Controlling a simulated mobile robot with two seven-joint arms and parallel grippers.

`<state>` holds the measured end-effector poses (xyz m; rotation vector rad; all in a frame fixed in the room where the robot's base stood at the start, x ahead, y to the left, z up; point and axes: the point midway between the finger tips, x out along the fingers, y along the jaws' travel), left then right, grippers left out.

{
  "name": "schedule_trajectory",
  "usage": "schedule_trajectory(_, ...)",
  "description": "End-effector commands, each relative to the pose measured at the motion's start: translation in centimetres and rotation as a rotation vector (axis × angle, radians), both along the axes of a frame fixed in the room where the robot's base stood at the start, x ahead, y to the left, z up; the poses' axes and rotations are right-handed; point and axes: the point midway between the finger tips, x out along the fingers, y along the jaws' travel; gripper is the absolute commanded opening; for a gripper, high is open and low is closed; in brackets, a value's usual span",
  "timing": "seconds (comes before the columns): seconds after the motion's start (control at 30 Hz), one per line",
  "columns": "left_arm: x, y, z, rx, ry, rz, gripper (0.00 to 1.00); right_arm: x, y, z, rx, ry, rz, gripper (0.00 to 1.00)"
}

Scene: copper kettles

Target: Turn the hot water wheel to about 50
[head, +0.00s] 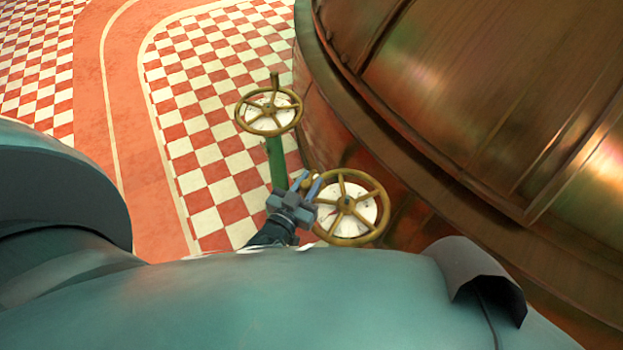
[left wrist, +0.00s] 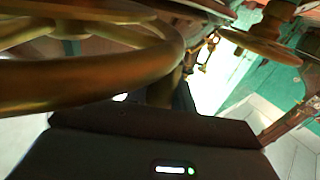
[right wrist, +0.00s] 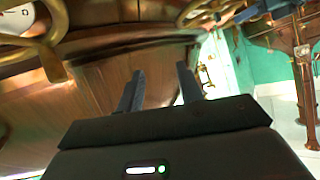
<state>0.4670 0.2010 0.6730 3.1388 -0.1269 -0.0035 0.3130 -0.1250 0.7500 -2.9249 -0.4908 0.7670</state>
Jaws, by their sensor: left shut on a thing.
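Two brass spoked handwheels with white dials show in the head view. The nearer handwheel (head: 373,186) is at lower right, and the farther handwheel (head: 240,109) stands beyond it, with an upright handle on its rim. I cannot read which one is hot water. My left gripper (head: 306,183) is at the nearer wheel's left rim, shut on its handle knob, which the fingers mostly hide. In the left wrist view a wheel rim (left wrist: 90,84) crosses close in front. My right gripper (right wrist: 158,90) is open and empty in its wrist view.
A large copper kettle (head: 470,100) fills the right side, close beside both wheels. A green post (head: 276,160) rises under the farther wheel. The red-and-white checkered floor (head: 205,130) is clear to the left.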

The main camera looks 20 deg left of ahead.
Motion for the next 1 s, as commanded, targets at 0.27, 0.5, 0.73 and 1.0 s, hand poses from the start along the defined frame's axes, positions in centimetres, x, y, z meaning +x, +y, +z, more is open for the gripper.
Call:
schedule_trajectory(0.27, -0.23, 1.12, -0.09, 0.005, -0.001, 0.015, 0.00, -0.09, 0.04, 0.05, 0.000, 0.002, 0.001, 0.36)
schedule_trajectory(0.5, -0.25, 1.13, -0.12, 0.005, 0.000, 0.016, 0.27, -0.10, 0.05, 0.10, 0.000, 0.001, 0.001, 0.36)
schedule_trajectory(0.73, -0.22, 0.97, -0.12, 0.004, 0.001, 0.014, 0.45, -0.08, 0.05, 0.22, 0.002, -0.002, 0.001, 0.36)
schedule_trajectory(1.0, -0.17, 0.69, -0.06, 0.003, 0.000, 0.010, 0.45, -0.09, 0.03, 0.23, 0.001, -0.002, 0.002, 0.36)
